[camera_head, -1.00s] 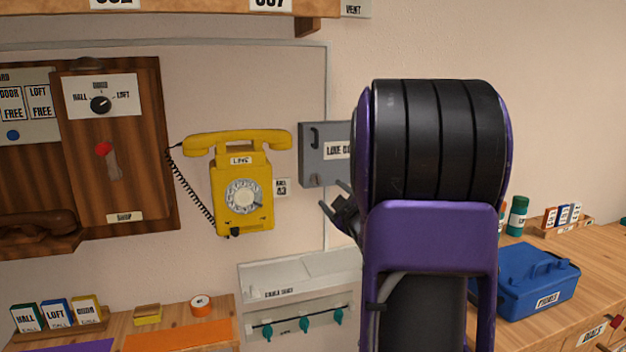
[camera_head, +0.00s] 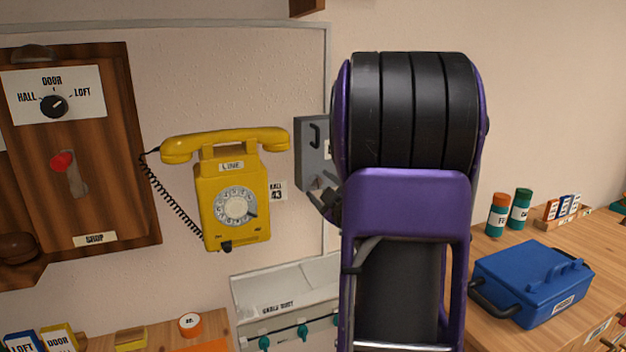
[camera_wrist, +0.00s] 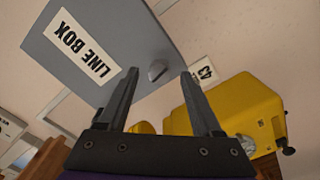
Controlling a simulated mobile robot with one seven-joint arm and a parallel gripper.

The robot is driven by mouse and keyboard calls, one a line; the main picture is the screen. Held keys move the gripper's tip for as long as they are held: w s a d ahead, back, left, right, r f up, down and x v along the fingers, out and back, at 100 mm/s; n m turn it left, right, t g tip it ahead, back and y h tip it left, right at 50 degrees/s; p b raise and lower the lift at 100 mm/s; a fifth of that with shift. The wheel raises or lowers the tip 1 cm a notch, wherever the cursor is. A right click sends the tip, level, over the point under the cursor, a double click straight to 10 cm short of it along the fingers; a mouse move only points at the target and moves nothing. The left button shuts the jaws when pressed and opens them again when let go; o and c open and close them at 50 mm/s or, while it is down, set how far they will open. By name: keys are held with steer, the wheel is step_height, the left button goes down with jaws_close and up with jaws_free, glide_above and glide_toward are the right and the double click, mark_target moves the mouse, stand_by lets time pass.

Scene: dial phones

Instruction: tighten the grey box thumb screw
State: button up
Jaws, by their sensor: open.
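The grey line box (camera_head: 309,151) is on the wall right of the yellow phone, partly hidden behind my arm in the head view. In the wrist view the grey box (camera_wrist: 118,28) carries a "LINE BOX" label, and its grey thumb screw (camera_wrist: 157,70) sits near the lower edge of its face. My gripper (camera_wrist: 160,72) is open and empty, with the thumb screw appearing between its fingertips. I cannot tell how far the fingertips are from it. In the head view my gripper (camera_head: 318,195) shows at the box's lower part, mostly hidden by my arm.
A yellow dial phone (camera_head: 233,200) hangs left of the box, close to my right finger in the wrist view (camera_wrist: 235,110). A cable duct (camera_head: 285,285) runs below. A blue toolbox (camera_head: 532,282) stands on the bench at right.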

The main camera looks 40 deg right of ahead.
steer(key=shift+w+d, duration=0.1)
steer(key=shift+w, duration=0.25)
steer(key=shift+c, duration=0.4)
jaws_close()
